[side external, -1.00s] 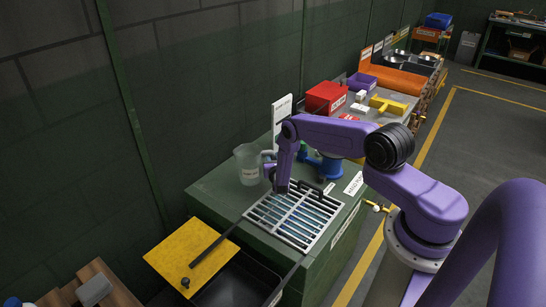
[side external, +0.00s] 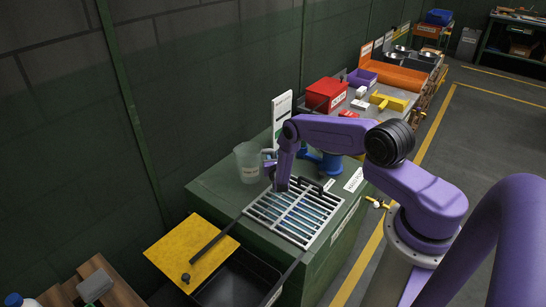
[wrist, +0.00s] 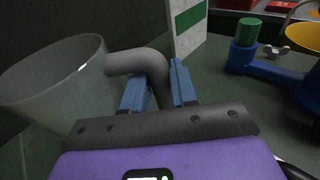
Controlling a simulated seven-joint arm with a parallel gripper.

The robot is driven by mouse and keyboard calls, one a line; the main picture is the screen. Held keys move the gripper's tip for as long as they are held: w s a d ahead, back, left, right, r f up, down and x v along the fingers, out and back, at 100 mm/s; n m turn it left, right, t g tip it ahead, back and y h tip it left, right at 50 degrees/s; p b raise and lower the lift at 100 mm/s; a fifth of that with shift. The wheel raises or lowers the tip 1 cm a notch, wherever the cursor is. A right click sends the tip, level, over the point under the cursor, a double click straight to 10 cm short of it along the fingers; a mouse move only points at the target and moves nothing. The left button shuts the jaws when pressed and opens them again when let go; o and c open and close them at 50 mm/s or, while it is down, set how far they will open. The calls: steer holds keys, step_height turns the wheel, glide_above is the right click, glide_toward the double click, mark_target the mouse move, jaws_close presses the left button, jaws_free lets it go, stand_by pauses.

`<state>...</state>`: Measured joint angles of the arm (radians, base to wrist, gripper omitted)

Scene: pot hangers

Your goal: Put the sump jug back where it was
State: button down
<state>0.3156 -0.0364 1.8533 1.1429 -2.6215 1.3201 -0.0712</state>
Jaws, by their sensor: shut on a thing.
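The sump jug (side external: 248,163) is a translucent, wide-mouthed jug with a grey handle. In the side view it is upright on or just above the green cabinet top, behind the grate; I cannot tell if its base touches. In the wrist view the jug (wrist: 62,85) is at the left, with its curved handle (wrist: 140,62) running between my fingers. My gripper (wrist: 158,88) is shut on that handle with its blue fingers. In the side view my gripper (side external: 271,170) is partly hidden behind the arm. The jug's base is out of the wrist view.
A metal grate (side external: 296,213) with a dark handle covers an opening at the cabinet's front. A white sign board (side external: 281,118) stands behind the jug. A blue fixture (wrist: 275,68) with a green top is at the right. Bare green cabinet top (side external: 212,187) lies left of the jug.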

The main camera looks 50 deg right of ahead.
steer(key=c, duration=0.8)
jaws_free()
steer(key=shift+f, duration=0.1)
steer(key=v, duration=1.7)
steer(key=a+r+m+g+h, duration=0.25)
steer(key=r+m+g, duration=0.2)
steer(key=r, duration=0.65)
steer(key=a+r+m+g+h, duration=0.1)
steer(key=a+r+m+g, duration=0.3)
steer(key=r, duration=0.7)
steer(key=s+a+r+m+g+y, duration=0.1)
steer(key=s+a+r+m+y, duration=0.1)
steer(key=s, duration=0.8)
steer(key=s+a+r+m+g+y, duration=0.1)
steer(key=s+a+r+y, duration=0.4)
steer(key=s, duration=0.5)
steer(key=s+a+r+m+g+y, duration=0.1)
steer(key=s+a+r+m+y, duration=0.2)
steer(key=s+a+y, duration=0.4)
steer(key=s+y, duration=0.1)
steer(key=s, duration=0.3)
steer(key=shift+r+y, duration=0.35)
steer(key=shift+r, duration=0.05)
